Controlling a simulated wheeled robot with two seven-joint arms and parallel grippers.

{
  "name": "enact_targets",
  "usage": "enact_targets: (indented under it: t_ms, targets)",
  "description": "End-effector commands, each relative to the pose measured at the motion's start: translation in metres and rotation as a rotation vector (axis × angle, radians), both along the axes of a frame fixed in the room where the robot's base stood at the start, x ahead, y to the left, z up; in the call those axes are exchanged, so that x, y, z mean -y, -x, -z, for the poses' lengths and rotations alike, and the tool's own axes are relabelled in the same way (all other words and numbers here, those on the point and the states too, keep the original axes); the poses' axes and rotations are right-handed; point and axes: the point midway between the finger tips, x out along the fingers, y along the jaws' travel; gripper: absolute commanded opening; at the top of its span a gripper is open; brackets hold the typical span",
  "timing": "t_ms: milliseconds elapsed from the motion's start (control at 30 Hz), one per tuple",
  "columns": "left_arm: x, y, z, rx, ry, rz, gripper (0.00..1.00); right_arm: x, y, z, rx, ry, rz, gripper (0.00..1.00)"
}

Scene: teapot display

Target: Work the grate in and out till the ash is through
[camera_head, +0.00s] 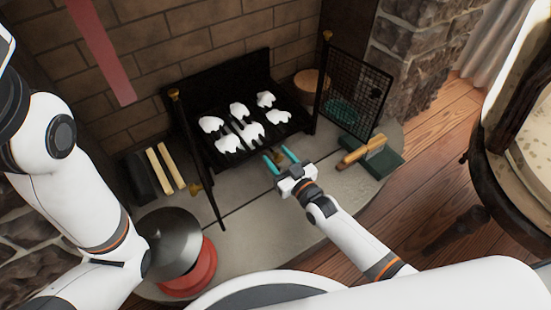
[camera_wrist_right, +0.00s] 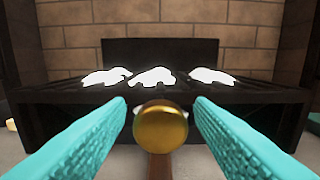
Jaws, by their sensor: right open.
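The black grate (camera_head: 215,160) stands in the brick fireplace, with several white ash lumps (camera_head: 251,134) lying on its bars. In the right wrist view the grate's front (camera_wrist_right: 60,97) fills the middle, with three white lumps (camera_wrist_right: 152,77) above it. A round brass knob (camera_wrist_right: 161,128) is at the grate's front. My right gripper (camera_head: 273,156) is open in front of the grate. Its teal fingers (camera_wrist_right: 160,110) are on either side of the knob, with a gap on each side. My left arm comes in from the left, but its gripper is out of view.
A mesh screen panel (camera_head: 352,88) stands at the right of the hearth. A brush (camera_head: 360,152) lies by a green box-like thing. Pale sticks (camera_head: 158,170) lie left of the grate. A dark and red round vessel (camera_head: 175,245) stands near my left arm. The stone hearth (camera_head: 255,235) is clear in front.

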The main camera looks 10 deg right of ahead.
Motion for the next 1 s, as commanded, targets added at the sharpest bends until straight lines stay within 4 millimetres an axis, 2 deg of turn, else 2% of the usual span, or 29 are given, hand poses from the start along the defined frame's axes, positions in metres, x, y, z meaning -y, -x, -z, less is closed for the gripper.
enact_targets:
  t_ms: [200, 467, 500, 800, 1000]
  targets:
    - [0.000, 0.005, 0.005, 0.016, 0.000, -0.001, 0.36, -0.007, -0.016, 0.001, 0.000, -0.001, 0.000, 0.48]
    - [0.000, 0.006, 0.004, 0.016, -0.001, -0.001, 0.36, -0.007, -0.017, -0.001, -0.001, 0.000, 0.000, 0.48]
    - [0.000, 0.006, 0.004, 0.016, -0.001, -0.001, 0.36, -0.007, -0.017, 0.000, -0.001, 0.000, 0.000, 0.47]
    - [0.000, 0.006, 0.004, 0.017, -0.001, -0.001, 0.36, -0.007, -0.017, 0.000, -0.001, 0.000, 0.000, 0.00]
    - [0.001, 0.006, 0.007, 0.017, -0.001, 0.000, 0.36, -0.009, -0.023, 0.001, 0.001, 0.000, 0.001, 0.00]
